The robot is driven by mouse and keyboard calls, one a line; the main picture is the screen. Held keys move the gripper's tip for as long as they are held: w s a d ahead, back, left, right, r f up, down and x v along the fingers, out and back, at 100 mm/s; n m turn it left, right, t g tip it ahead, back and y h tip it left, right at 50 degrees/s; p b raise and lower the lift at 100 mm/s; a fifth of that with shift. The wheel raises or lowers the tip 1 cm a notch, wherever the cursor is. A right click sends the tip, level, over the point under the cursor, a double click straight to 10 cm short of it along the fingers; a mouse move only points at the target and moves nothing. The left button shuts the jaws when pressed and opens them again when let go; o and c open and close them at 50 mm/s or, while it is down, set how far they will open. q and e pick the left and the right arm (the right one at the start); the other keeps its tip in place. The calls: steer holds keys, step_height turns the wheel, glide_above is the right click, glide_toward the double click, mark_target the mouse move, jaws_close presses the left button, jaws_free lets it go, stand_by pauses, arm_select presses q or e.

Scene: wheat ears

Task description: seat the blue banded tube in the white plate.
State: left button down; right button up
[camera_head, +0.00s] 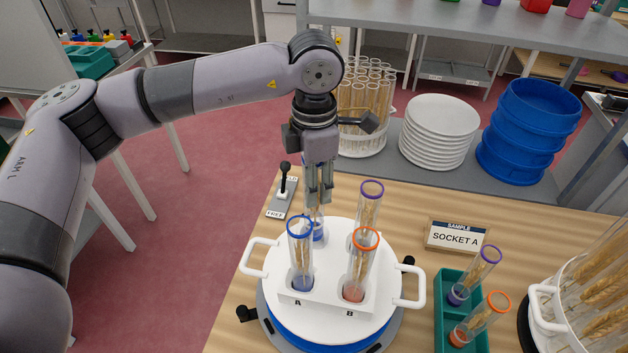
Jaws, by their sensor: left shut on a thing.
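The white plate (266,279) is round with two side handles and sits on a blue base. My left gripper (319,201) points down over its back left part, shut on a tube with a blue lower band (318,235). The fingers and the front tube hide much of this tube; I cannot tell whether its foot is in a hole. A blue-rimmed tube (301,262) stands at the front mark A. An orange-rimmed tube (361,268) stands at the front mark B. A purple-rimmed tube (369,207) stands behind it. My right gripper is not in view.
A "SOCKET A" sign (456,238) and a green rack (447,320) with purple- and orange-rimmed tubes are at right. A small lever panel (282,198) is at the table's left edge. White plates (437,131), blue stacked rings (528,130) and a full tube rack (366,142) stand behind.

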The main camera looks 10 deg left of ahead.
arm_select(q)
steer(key=shift+f+b, duration=2.35)
steer(key=shift+f, duration=0.3)
steer(key=c, duration=1.1)
jaws_free()
steer(key=shift+r, duration=0.1)
